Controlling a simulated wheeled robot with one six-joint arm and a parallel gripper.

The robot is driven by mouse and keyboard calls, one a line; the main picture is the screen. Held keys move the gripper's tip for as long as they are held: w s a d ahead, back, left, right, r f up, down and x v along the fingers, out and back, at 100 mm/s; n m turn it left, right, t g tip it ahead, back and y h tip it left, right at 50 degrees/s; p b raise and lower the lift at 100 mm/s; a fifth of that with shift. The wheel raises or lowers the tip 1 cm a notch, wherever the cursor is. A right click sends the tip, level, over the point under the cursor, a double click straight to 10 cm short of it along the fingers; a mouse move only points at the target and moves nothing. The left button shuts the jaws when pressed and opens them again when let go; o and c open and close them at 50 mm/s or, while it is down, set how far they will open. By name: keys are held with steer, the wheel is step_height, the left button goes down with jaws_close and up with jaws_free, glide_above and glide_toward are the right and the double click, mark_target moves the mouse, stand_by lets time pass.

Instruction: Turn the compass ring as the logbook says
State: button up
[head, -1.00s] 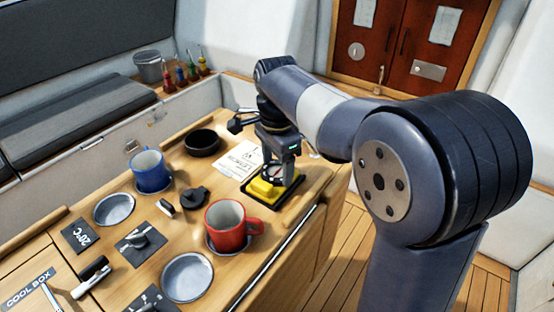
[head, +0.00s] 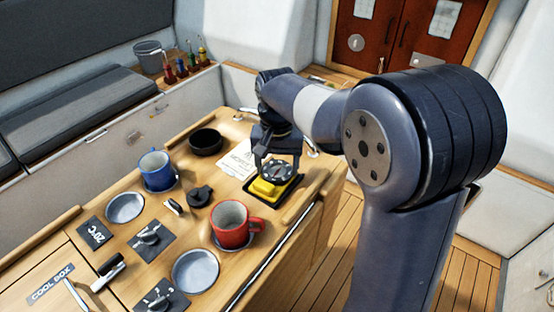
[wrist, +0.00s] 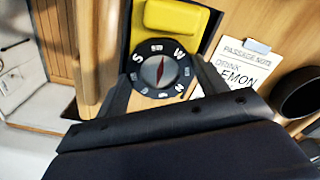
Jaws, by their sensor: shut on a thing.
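The compass has a round black dial ring (head: 278,171) with white letters on a yellow base (head: 268,190). In the wrist view the ring (wrist: 160,68) shows S at upper left, W at upper right and N at lower right, around a red needle. My gripper (wrist: 162,78) is shut on the ring, one finger at each side. A paper headed "PASSAGE NOTE" (wrist: 228,62) lies beside the compass.
A red mug (head: 232,226), a blue mug (head: 157,171) and a black bowl (head: 206,142) stand on the wooden counter. Knobs (head: 149,237), a black winch-like fitting (head: 200,196) and empty round recesses (head: 195,271) lie to the left.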

steer(key=shift+n+p, duration=0.65)
steer(key=shift+n, duration=1.65)
steer(key=o, duration=1)
